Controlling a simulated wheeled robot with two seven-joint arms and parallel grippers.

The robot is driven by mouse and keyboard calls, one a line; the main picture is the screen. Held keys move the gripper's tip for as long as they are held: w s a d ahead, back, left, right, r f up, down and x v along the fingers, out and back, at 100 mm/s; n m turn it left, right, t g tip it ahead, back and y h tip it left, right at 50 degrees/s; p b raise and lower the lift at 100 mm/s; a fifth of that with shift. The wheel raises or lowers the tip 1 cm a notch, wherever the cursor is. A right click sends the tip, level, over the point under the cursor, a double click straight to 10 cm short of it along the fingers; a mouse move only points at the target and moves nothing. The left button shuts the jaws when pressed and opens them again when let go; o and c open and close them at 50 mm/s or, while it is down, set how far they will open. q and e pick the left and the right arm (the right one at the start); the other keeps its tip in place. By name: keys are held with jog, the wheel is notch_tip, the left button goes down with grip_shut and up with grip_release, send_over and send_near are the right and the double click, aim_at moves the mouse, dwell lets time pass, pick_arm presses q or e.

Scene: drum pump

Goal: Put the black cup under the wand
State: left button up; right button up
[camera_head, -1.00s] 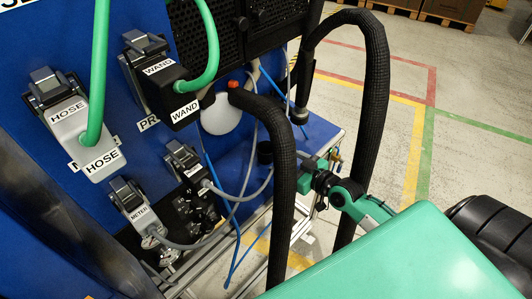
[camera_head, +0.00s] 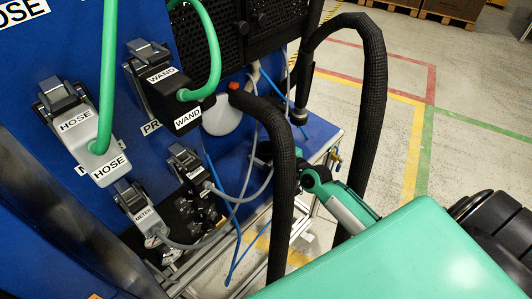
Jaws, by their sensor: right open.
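The wand block (camera_head: 187,117) is a black connector with a white WAND label and a green hose. It sits in a black holder (camera_head: 158,75), also labelled WAND, on the blue panel. My right gripper (camera_head: 265,154) comes in from the right, behind a thick black hose that hides much of it. A small dark part shows just left of that hose, below and right of the wand block. I cannot make out the black cup clearly; that dark part may be the cup or a finger. My left gripper is not in view.
The thick black hose (camera_head: 284,190) arches in front of my right wrist. A grey HOSE connector (camera_head: 97,150) and a METER connector (camera_head: 137,203) hang on the blue panel (camera_head: 100,20). A white bottle (camera_head: 221,118) stands behind the wand block. Thin blue tubes and cables hang below.

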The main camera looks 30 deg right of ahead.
jog(key=c, duration=1.2)
jog(key=shift+o, duration=0.2)
jog(key=shift+r, duration=0.1)
